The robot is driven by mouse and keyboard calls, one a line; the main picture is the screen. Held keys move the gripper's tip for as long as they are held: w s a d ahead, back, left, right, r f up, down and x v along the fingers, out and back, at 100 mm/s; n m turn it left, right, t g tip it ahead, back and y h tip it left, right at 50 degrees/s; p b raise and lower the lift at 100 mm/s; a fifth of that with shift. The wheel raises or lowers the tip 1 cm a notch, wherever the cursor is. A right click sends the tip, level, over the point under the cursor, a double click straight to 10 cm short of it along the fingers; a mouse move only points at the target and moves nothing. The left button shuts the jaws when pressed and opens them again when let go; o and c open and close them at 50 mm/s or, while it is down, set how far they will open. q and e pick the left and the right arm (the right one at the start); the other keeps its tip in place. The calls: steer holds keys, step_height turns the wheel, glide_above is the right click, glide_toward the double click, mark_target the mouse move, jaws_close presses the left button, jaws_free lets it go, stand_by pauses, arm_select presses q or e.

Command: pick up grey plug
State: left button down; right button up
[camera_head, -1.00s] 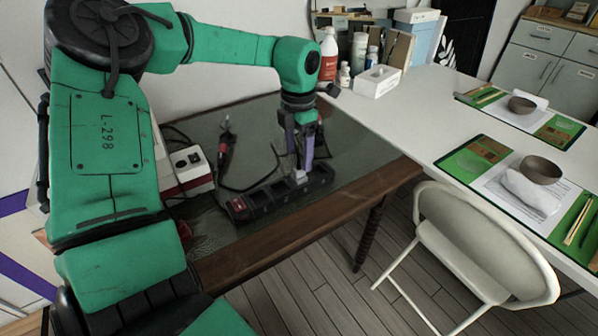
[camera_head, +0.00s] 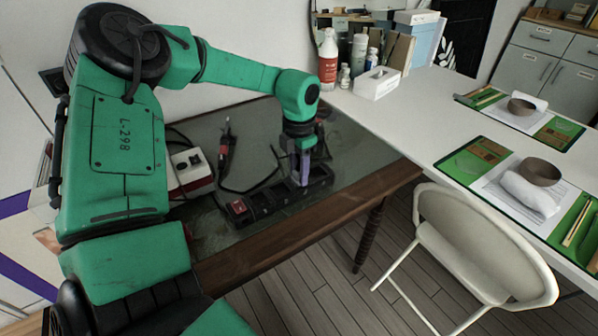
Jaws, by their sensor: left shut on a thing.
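The black power strip (camera_head: 262,205) with a red switch lies on the dark green top of the wooden desk. My left gripper (camera_head: 302,178) points down over the strip's right end, with its fingertips at socket height. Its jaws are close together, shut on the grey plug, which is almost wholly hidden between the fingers. I cannot tell whether the plug still sits in the socket. My right gripper is not in view.
A red and black tool (camera_head: 225,148) with a dark cable lies behind the strip. A white box with red trim (camera_head: 190,172) stands left of it. The white table (camera_head: 440,120) on the right holds bottles, place mats and bowls. A folding chair (camera_head: 465,240) stands in front.

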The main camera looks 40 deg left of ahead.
arm_select(q)
steer(key=shift+r, duration=0.1)
step_height(320, 180, up, 25)
steer(key=p, duration=0.7)
